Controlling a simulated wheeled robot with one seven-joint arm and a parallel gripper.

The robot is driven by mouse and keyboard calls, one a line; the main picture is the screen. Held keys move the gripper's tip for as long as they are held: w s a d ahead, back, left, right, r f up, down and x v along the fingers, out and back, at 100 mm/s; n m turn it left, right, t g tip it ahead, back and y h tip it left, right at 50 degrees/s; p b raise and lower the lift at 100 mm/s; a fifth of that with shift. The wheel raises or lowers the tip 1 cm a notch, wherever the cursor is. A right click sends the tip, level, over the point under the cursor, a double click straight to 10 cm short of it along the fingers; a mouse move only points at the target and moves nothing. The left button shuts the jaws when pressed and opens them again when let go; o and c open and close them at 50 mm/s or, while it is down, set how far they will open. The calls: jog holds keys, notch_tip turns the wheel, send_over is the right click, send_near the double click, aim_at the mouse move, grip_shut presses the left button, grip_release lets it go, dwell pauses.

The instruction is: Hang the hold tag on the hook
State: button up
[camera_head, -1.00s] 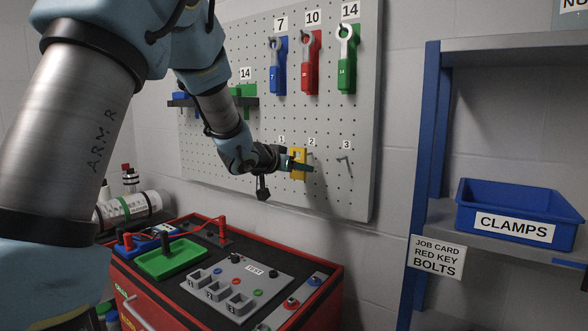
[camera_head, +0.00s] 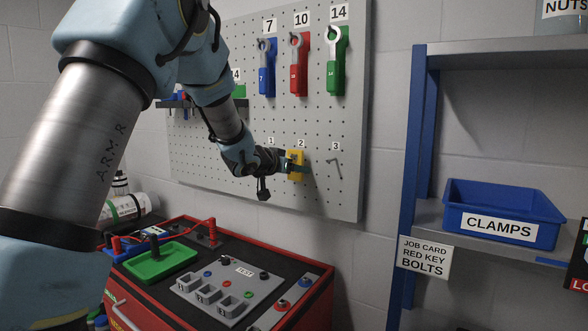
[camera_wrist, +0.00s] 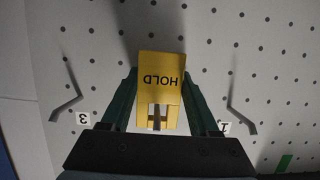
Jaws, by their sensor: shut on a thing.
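The yellow hold tag (camera_wrist: 161,85) is between my gripper's fingers (camera_wrist: 160,105), its HOLD lettering upside down in the wrist view. In the head view the tag (camera_head: 294,160) is close to the pegboard, just below label 2, gripped by my gripper (camera_head: 296,166). Hook 3 (camera_head: 336,168) is bare to its right. The wrist view shows hook 3 (camera_wrist: 66,103) at left and hook 1 (camera_wrist: 241,115) at right, both empty.
The pegboard (camera_head: 262,120) carries blue, red and green wrench holders above. Below stands a red cabinet (camera_head: 316,312) with a test panel (camera_head: 228,290) and green tray (camera_head: 160,263). A blue shelf (camera_head: 407,180) with a clamps bin (camera_head: 500,205) stands right.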

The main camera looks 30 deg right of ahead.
dwell(0.4)
jog(key=o, duration=1.4)
jog(key=b+v, duration=0.2)
jog(key=v, duration=0.9)
jog(key=w+a+f+n+t+y, duration=0.1)
jog(key=a+f+n+y, duration=0.4)
jog(key=a, duration=0.7)
jog(key=w+a+f+n+y, duration=0.15)
jog(key=a+f+y, duration=0.35)
jog(key=a+f, duration=0.5)
jog(key=s+a+f+n+g+y, duration=0.1)
jog(key=s+a+f+n+g, duration=0.1)
jog(key=s+a, duration=0.5)
jog(key=s+a+f+n+g+y, duration=0.1)
jog(key=s+a+f+g, duration=0.3)
jog(key=s+a, duration=0.4)
jog(key=s+f+n, duration=0.1)
jog(key=s, duration=0.2)
jog(key=shift+y, duration=0.3)
jog(key=shift+a+n, duration=0.15)
jog(key=shift+n, duration=0.1)
